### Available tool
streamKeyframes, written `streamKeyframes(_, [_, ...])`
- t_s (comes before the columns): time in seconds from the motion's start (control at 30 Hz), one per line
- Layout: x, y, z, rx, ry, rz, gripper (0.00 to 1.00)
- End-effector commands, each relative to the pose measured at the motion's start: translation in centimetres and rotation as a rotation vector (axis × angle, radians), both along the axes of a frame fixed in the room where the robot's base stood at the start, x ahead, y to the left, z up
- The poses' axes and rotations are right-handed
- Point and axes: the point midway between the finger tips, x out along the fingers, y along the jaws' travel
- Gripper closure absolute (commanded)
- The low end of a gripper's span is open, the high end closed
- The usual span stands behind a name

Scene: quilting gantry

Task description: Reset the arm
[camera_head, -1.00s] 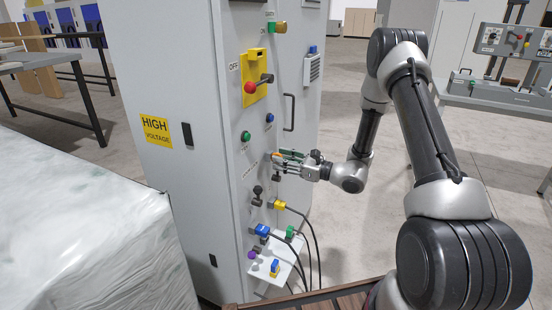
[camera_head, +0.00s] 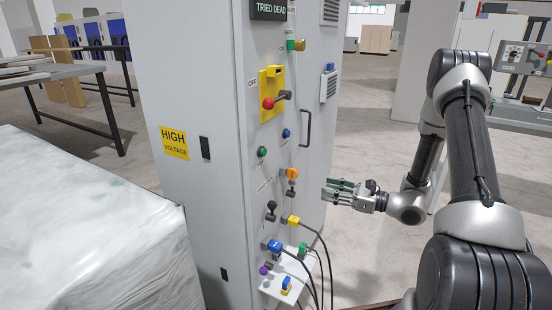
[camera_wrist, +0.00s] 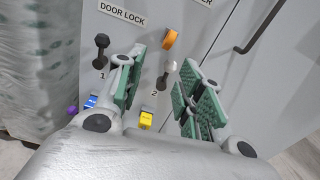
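My gripper (camera_head: 335,190) is beside the grey cabinet (camera_head: 215,230), to the right of its control panel, fingers pointing left at it. The wrist view shows two fingers with green pads spread apart, with nothing held between them; my gripper (camera_wrist: 160,82) is open there. My arm reaches in from the right side of the head view. An orange knob (camera_head: 292,174) on the panel is uncovered and apart from the fingers; it also shows in the wrist view (camera_wrist: 170,40).
A red-knobbed handle on a yellow plate (camera_head: 272,94) sits higher on the panel. Yellow (camera_head: 293,222) and blue (camera_head: 274,245) plugs with cables stick out below, above a small white shelf (camera_head: 272,289). A wrapped block (camera_head: 90,230) stands at the left. Open floor lies behind my arm.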

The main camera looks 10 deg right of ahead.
Motion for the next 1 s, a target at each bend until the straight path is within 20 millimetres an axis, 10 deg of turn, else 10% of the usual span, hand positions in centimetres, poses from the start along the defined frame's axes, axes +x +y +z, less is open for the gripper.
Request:
streamKeyframes(0.2, [-7.3, 1.5, -2.7, -0.114, 0.082, 0.234, 0.63])
streamKeyframes(0.37, [-13.9, 1.2, -1.1, -0.296, 0.053, 0.500, 0.63])
streamKeyframes(0.7, [-23.4, -3.8, 4.9, -0.821, -0.181, 1.024, 0.63])
streamKeyframes(1.0, [-26.3, -9.5, 12.5, -1.376, -0.486, 1.347, 0.63])
